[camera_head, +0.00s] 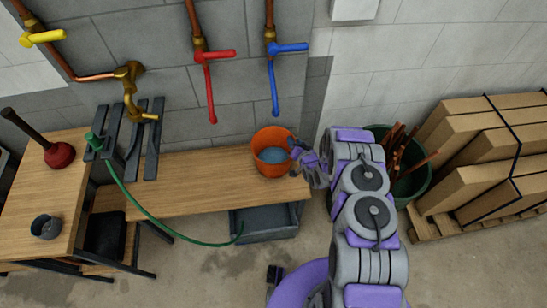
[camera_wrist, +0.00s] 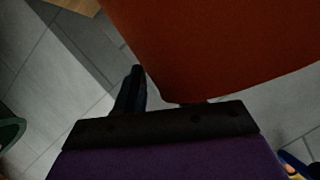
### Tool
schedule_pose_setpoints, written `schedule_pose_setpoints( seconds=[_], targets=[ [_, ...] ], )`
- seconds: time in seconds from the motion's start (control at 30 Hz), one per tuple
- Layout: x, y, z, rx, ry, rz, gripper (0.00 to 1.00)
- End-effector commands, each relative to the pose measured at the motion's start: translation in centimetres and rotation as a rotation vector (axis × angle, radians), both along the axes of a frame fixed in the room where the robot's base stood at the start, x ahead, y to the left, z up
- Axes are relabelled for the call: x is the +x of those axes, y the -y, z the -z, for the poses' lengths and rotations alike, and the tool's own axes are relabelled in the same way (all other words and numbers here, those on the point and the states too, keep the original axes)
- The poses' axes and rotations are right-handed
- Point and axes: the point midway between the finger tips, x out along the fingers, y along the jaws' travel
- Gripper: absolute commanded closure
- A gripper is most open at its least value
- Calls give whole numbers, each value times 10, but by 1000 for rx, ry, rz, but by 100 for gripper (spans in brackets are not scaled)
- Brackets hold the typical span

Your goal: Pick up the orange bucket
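The orange bucket (camera_head: 272,158) appears to stand upright near the right end of the wooden bench, with bluish water inside. My gripper (camera_head: 299,150) is at the bucket's right rim. In the wrist view the bucket (camera_wrist: 225,45) fills the upper right, close in front of the gripper's dark palm. One dark finger (camera_wrist: 131,92) shows beside the bucket's left edge. The other finger is hidden by the bucket, so I cannot tell whether the gripper is closed on the rim.
The bench (camera_head: 190,190) holds a green hose (camera_head: 150,207) at left; a grey bin (camera_head: 265,223) sits below. A plunger (camera_head: 58,153) and grey cup (camera_head: 46,227) stand on the left table. A green tub (camera_head: 410,180) and stacked boxes (camera_head: 490,150) are at right. Valves (camera_head: 290,48) hang above.

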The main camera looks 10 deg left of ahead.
Motion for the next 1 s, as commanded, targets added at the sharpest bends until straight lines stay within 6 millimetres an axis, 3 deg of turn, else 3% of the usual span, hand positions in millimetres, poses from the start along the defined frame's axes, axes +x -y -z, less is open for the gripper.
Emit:
schedule_pose_setpoints(
  seconds=[0.37, 1.0],
  targets=[
    [0, 0, 1, -1, -1, 0, 99],
    [-1, 0, 3, 0, -6, -2, 100]
  ],
)
